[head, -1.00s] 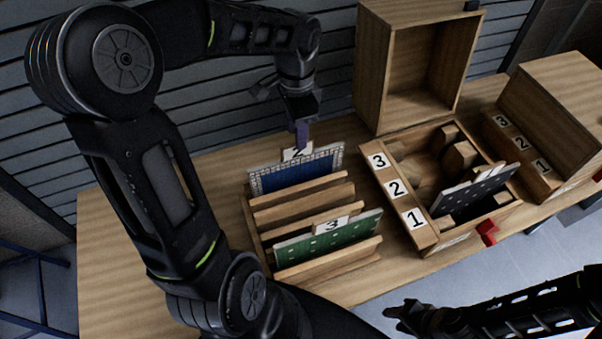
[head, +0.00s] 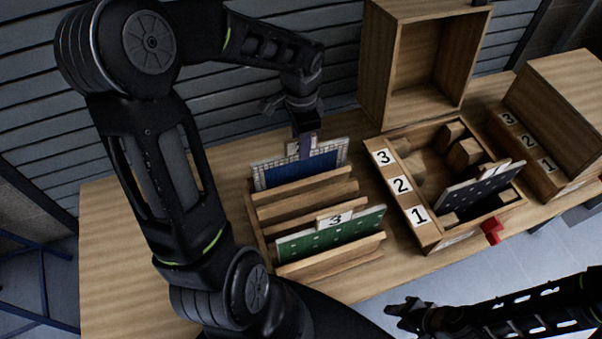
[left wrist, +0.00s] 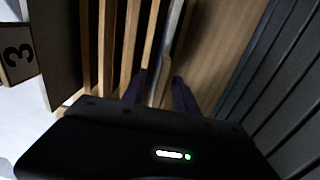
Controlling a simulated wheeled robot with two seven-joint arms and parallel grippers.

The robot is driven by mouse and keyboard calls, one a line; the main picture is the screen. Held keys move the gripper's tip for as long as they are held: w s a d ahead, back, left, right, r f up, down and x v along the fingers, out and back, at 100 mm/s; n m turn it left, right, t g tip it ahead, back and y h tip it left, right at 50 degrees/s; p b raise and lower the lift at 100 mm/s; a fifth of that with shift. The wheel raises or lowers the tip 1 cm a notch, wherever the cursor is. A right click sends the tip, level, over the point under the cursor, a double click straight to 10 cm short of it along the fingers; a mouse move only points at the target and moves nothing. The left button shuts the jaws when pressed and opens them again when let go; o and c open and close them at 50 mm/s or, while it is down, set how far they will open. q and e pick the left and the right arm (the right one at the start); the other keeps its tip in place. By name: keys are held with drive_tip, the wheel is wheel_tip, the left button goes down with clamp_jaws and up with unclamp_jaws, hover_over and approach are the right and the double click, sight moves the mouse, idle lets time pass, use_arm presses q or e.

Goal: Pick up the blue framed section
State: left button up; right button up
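The blue framed section (head: 300,172) stands upright in the back slot of the wooden rack (head: 263,238), with a light tiled border around its blue face. Its number tag is mostly hidden by my left gripper. My left gripper (head: 306,150) points down at the section's top edge, one finger in front of it. In the left wrist view, the two fingers of my left gripper (left wrist: 160,84) are apart, with the section's thin edge (left wrist: 171,45) between or just beyond them. My right gripper (head: 402,316) is at the lower right, away from the rack; its opening is unclear.
A green panel tagged 3 (head: 330,236) stands in the rack's front part. To the right is a wooden box marked 3, 2, 1 (head: 402,187), holding a dark grey panel (head: 480,187). An open wooden cabinet (head: 378,65) stands behind. The table's left side is clear.

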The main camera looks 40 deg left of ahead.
use_arm(q)
wheel_tip(320, 180, down, 2)
drive_tip(key=shift+c, duration=0.4)
idle(0.3)
clamp_jaws()
drive_tip(key=shift+r, duration=0.1)
idle(1.1)
